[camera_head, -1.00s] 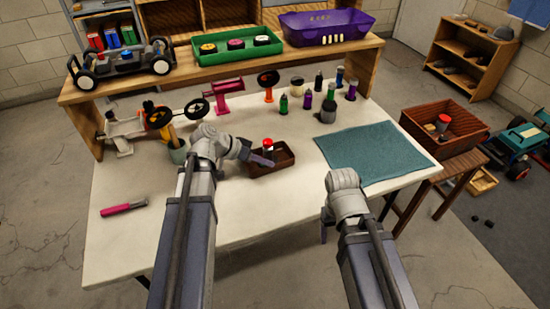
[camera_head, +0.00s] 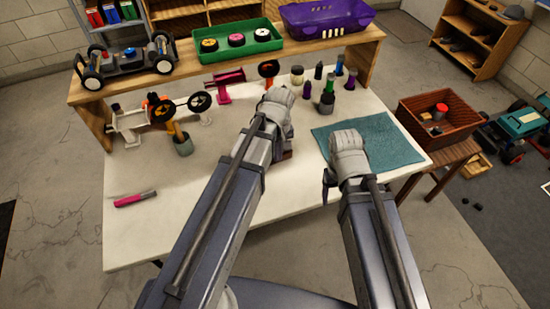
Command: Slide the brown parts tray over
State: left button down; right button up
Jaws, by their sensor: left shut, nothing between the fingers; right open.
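The small brown parts tray (camera_head: 286,155) stands on the white table, mostly hidden behind my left arm; only a bit of its right side shows. Its contents are hidden. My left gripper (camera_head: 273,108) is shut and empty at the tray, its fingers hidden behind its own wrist. I cannot tell whether it touches the tray. My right gripper (camera_head: 328,185) is open and empty over the front left edge of the teal mat (camera_head: 388,137), to the right of the tray.
Several bottles and a dark holder (camera_head: 326,106) stand behind the tray. A pink-handled tool (camera_head: 134,199) lies at the left. A larger brown crate (camera_head: 437,137) sits on a stool at right.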

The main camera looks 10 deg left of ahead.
aim_at(274, 168)
pick_arm(q)
notch_tip(274, 168, down, 11)
jog(key=b, duration=1)
jog(key=shift+r, duration=0.2)
jog(key=shift+w+a+r, duration=0.15)
jog(key=shift+w+a, duration=0.25)
jog(key=shift+w, duration=0.25)
jog(key=shift+w+a+r, duration=0.15)
jog(key=shift+w+a, duration=0.2)
jog(key=shift+w, duration=0.25)
jog(key=shift+w+a, duration=0.4)
jog(key=shift+w, duration=0.1)
jog(key=w+a, duration=0.4)
jog(key=w, duration=0.2)
jog(key=w+a, duration=0.4)
jog(key=w, duration=0.2)
jog(key=w+a, duration=0.4)
jog(key=w, duration=0.3)
jog(key=shift+a, duration=0.4)
